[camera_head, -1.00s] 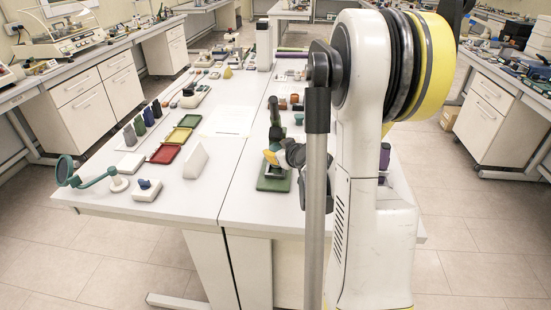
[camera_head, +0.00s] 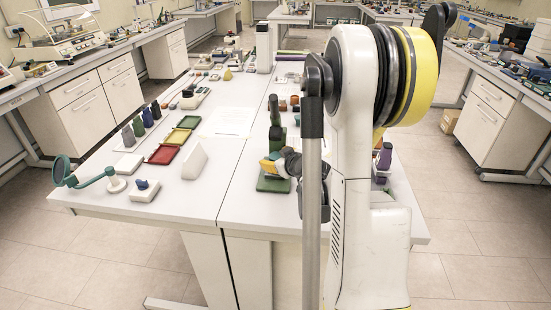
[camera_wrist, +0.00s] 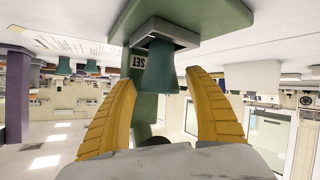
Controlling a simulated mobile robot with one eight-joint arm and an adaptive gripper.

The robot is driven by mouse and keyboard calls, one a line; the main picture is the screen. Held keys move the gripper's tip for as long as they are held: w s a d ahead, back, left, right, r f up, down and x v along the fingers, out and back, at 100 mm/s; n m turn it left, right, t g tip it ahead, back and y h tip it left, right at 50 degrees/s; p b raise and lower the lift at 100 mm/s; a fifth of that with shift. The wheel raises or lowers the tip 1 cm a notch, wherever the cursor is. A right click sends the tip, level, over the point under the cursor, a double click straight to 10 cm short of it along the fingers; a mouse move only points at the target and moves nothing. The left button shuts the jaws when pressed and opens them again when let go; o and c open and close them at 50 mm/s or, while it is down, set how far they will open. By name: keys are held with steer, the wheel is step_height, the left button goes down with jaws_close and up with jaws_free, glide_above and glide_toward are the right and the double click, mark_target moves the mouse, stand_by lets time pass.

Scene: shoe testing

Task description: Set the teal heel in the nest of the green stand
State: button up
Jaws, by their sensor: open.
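The green stand (camera_head: 270,184) is at the near edge of the right-hand table, partly hidden by my arm. The wrist view looks at it upside down: its green base (camera_wrist: 215,14) is at the top, and a pale grey nest (camera_wrist: 183,38) sits on it. The teal heel (camera_wrist: 162,70) is at the nest, its inner end hidden by the nest rim and its free end pointing toward my gripper. My gripper (camera_wrist: 191,78) has its yellow fingers spread on either side of the heel, with gaps visible. In the head view my gripper (camera_head: 272,167) is just above the stand's base.
A green column (camera_head: 275,140) rises behind the nest; a "SET" label (camera_wrist: 139,62) shows beside the heel. On the left table stand red (camera_head: 164,155), yellow (camera_head: 177,137) and green trays, a white wedge (camera_head: 195,162) and a teal magnifier (camera_head: 64,170). A purple item (camera_head: 382,162) stands right of my arm.

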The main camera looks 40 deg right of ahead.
steer(key=shift+r, duration=0.3)
steer(key=p+v, duration=0.3)
steer(key=v, duration=0.9)
steer(key=w+a+r+n+g+y, duration=0.1)
steer(key=a+r+y, duration=0.1)
steer(key=a, duration=0.7)
steer(key=a+r+g+y, duration=0.1)
steer(key=a+r+y, duration=0.1)
steer(key=a, duration=0.7)
steer(key=s+a+r+g, duration=0.2)
steer(key=s+a+g, duration=0.1)
steer(key=s+a, duration=0.8)
steer(key=shift+a, duration=0.95)
steer(key=shift+d, duration=0.15)
